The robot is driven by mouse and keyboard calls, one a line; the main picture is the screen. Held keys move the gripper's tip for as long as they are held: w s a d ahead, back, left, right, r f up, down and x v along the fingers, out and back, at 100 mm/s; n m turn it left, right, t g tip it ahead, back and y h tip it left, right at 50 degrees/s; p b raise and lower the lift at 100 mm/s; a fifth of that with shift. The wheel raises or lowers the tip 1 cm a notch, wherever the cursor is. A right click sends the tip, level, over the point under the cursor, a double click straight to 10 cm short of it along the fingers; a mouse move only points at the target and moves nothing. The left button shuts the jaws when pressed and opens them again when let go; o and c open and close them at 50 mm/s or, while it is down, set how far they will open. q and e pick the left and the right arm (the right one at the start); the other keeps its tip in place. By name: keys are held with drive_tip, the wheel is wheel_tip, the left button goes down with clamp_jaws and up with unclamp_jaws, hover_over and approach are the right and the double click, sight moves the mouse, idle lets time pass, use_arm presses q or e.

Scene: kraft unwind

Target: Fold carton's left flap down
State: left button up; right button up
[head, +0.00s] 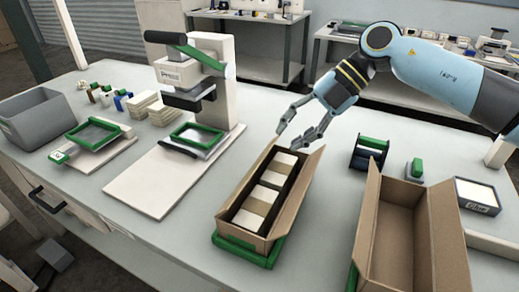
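A long open brown carton (242,238) sits on a green-edged base (228,250) near the middle of the table. Several pale blocks (264,200) lie in a row inside it. Its right flap (303,188) stands up and leans outward. Its left flap (243,184) shows as a narrow brown strip along the left side; its exact angle is hard to tell. My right gripper (290,137) is above the carton's far end, its fingers apart with nothing between them. It looks clear of both flaps. My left gripper is not in view.
A second open, empty carton (391,240) stands at the right, with a green-and-black holder (368,153) behind it. A white press (200,75) with its board stands to the left. A grey bin (38,118) is at the far left. Bare table lies around the front left.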

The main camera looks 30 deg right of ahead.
sight(260, 163)
drive_tip(key=x, duration=0.4)
drive_tip(key=shift+s+a+p, duration=0.1)
drive_tip(key=shift+a+p, duration=0.2)
drive_tip(key=shift+a, duration=0.1)
drive_tip(key=x, duration=0.4)
drive_tip(key=shift+f, duration=0.25)
drive_tip(key=shift+x, duration=0.75)
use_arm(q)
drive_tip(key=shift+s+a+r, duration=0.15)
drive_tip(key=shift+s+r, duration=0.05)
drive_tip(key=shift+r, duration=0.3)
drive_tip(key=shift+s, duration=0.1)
use_arm(e)
drive_tip(key=shift+c, duration=0.5)
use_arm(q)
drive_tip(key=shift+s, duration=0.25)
use_arm(e)
clamp_jaws()
